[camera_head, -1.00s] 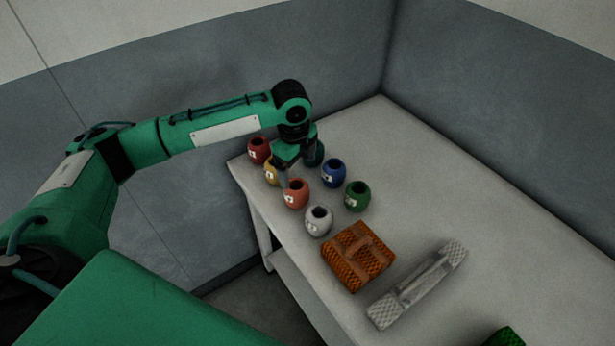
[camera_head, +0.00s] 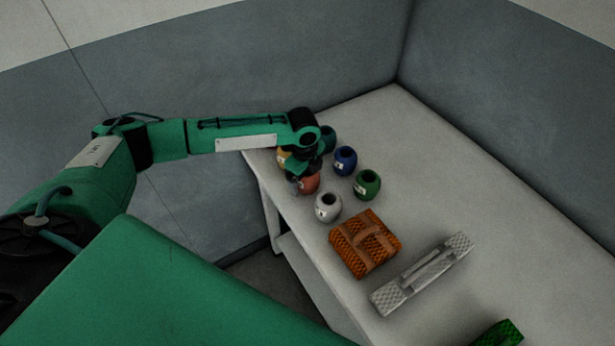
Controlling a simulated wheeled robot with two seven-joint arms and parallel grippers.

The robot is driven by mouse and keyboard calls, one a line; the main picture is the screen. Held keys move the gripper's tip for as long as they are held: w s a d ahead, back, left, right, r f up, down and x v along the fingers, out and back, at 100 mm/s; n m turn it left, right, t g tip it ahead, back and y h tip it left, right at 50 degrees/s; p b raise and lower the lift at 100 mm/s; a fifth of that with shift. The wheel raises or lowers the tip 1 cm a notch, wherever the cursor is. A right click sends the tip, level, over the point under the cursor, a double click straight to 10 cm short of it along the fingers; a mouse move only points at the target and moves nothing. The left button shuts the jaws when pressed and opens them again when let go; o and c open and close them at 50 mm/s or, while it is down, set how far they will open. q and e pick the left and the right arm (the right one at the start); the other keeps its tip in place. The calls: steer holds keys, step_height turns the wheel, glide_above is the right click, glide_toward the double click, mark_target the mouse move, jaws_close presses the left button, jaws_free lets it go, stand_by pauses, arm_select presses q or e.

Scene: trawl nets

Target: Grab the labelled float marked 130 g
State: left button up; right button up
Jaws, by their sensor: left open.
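Several small round floats with open tops stand on the grey table. They are yellow (camera_head: 283,159), orange (camera_head: 310,184), white (camera_head: 328,207), blue (camera_head: 345,161), green (camera_head: 368,184) and teal (camera_head: 328,138). Pale labels show on some of them, but the writing is too small to read, so I cannot tell which is marked 130 g. My left gripper (camera_head: 304,174) is open, low over the orange float, and covers part of it. I cannot tell whether it touches the float. The red float is hidden behind my left arm. My right gripper is not in view.
An orange-brown textured block with a strap (camera_head: 365,243) and a grey textured bar with a handle (camera_head: 422,274) lie nearer on the table (camera_head: 500,210). A green textured thing (camera_head: 498,334) is cut off below. Walls stand behind; the table's right side is clear.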

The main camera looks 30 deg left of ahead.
arm_select(q)
steer(key=shift+w+d+f, duration=0.1)
steer(key=shift+f, duration=0.85)
steer(key=c, duration=1.1)
steer(key=shift+r, duration=0.15)
